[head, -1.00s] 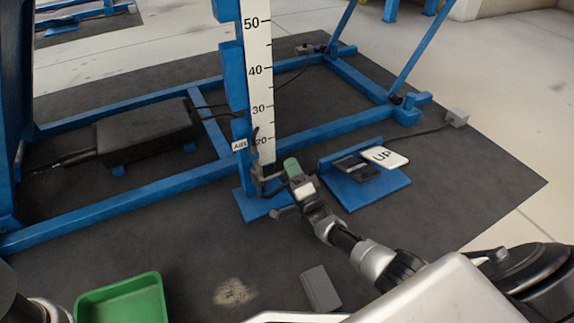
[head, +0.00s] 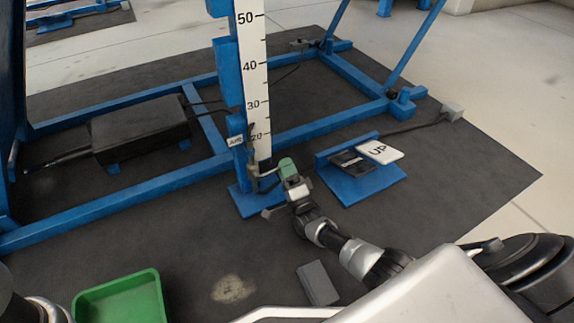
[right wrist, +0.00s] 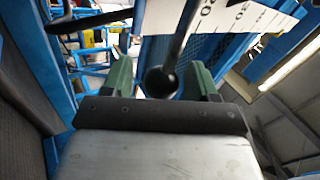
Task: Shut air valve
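The AIR label (head: 236,141) is on the blue post beside the white scale. A lever with a black ball knob (right wrist: 161,82), likely the air valve's handle, shows in the right wrist view. In the head view the valve (head: 263,173) is small, low on the post and partly hidden by my gripper. My right gripper (head: 285,167) is at the post's foot, its green fingertips near the valve. In the right wrist view the fingers stand apart on either side of the knob, with gaps visible. My left gripper is out of view.
A blue stand with a white UP plate (head: 380,151) is right of the post. A black box (head: 140,130) lies inside the blue frame. A green tray (head: 120,300) and a grey block (head: 318,283) are in front on the dark mat (head: 180,240).

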